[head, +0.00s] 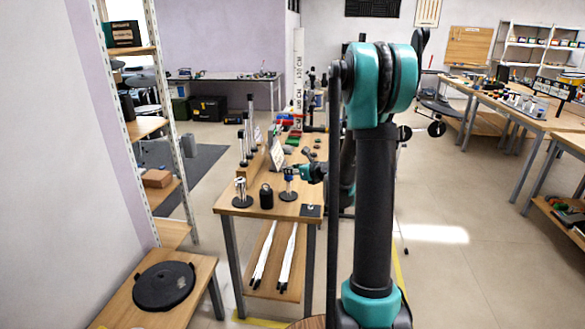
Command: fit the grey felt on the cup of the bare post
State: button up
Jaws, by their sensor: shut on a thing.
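My gripper (298,172) is at the front part of the wooden table, reaching in from the right. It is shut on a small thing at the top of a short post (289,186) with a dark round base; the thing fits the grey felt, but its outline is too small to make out. I cannot tell whether it touches the post's cup. Another short post (241,190), with a silvery top and dark round base, stands to the left. Which post is bare is not clear from this view.
A black weight-like object (266,196) stands between the two short posts. Taller dark posts (242,150) and a tilted white card (277,155) stand behind. A dark square (311,211) lies at the table's front right corner. A black disc (163,286) lies on a low bench.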

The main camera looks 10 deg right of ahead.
jog(key=shift+f, duration=0.1)
jog(key=o, duration=0.8)
jog(key=shift+s, duration=0.1)
jog(key=v, duration=1.2)
jog(key=shift+a, duration=0.1)
jog(key=s+a+f+n+g+h, duration=0.1)
jog(key=s+a+f+n+g, duration=0.15)
jog(key=s+n, duration=0.45)
jog(key=s+a+f+n+g+h, duration=0.1)
jog(key=s+f+n+g, duration=0.1)
jog(key=s+f+n, duration=0.35)
jog(key=s+a+f+n+g+h, duration=0.1)
jog(key=s+a+f+n+g, duration=0.1)
jog(key=s+n, duration=0.65)
jog(key=s+d+f+n+h, duration=0.1)
jog(key=s+n, duration=0.1)
jog(key=n, duration=0.1)
jog(key=s+d+f+n+g+h, duration=0.1)
jog(key=s+n, duration=0.2)
jog(key=s+d+f+n+h, duration=0.1)
jog(key=s+n, duration=0.2)
jog(key=shift+s+d+f+n+g, duration=0.1)
jog(key=shift+d+f+n+g, duration=0.1)
jog(key=shift+n+g, duration=0.15)
